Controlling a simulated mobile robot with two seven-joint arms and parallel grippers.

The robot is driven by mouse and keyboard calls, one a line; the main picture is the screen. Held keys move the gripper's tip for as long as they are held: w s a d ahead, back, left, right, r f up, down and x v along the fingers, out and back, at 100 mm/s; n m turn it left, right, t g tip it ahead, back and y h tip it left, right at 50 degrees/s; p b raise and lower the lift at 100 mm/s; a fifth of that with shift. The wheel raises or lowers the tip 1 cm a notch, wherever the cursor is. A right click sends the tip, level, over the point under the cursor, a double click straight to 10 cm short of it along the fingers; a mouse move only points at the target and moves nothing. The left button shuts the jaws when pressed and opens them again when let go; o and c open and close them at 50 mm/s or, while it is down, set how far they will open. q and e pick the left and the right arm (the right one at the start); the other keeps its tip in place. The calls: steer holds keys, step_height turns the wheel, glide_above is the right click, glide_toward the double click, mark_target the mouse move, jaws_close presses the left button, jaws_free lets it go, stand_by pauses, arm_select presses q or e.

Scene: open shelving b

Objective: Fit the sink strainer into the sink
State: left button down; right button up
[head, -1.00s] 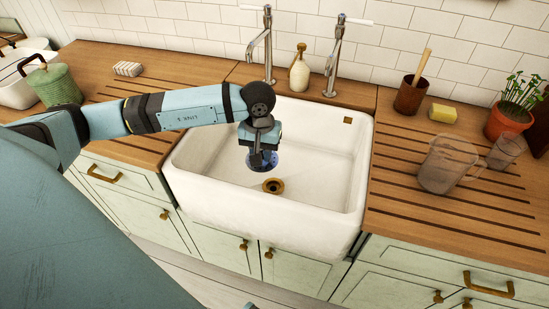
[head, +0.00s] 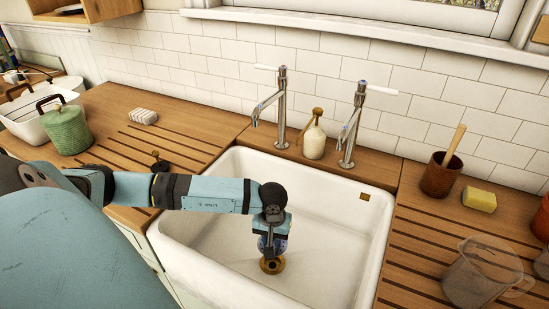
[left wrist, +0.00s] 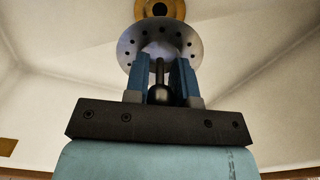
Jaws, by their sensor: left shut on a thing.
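The sink strainer is a round metal disc with a ring of small holes and a central post. In the left wrist view the strainer (left wrist: 160,44) lies beyond my left gripper (left wrist: 160,78), whose blue fingers are shut on its post. The brass drain (left wrist: 160,8) shows past the disc's far edge, partly hidden by it. In the head view my left gripper (head: 272,238) points down into the white sink (head: 325,245), just over the drain (head: 272,266). The strainer there is small and mostly covered by the fingers; I cannot tell its exact height. My right gripper is out of view.
Two taps (head: 281,110) and a soap bottle (head: 314,139) stand behind the sink. A glass jug (head: 480,275), yellow sponge (head: 480,200) and brown pot (head: 440,178) are on the right counter. A green canister (head: 67,130) and soap bar (head: 143,117) are on the left.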

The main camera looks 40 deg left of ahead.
arm_select(q)
steer(key=shift+s+f+b, duration=0.1)
steer(key=shift+f+b, duration=0.25)
steer(key=shift+f, duration=0.4)
step_height(320, 180, down, 4)
steer(key=shift+f+b, duration=0.1)
steer(key=shift+b, duration=1.05)
steer(key=shift+f+b, duration=1.55)
steer(key=shift+f, duration=0.05)
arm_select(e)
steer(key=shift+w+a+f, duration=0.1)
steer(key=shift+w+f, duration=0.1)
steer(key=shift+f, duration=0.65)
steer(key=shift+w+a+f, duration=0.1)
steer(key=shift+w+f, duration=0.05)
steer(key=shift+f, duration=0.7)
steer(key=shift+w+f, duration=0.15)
arm_select(q)
steer(key=shift+b, duration=0.45)
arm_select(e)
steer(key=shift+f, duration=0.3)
arm_select(q)
steer(key=shift+f+b, duration=0.8)
steer(key=shift+b, duration=0.15)
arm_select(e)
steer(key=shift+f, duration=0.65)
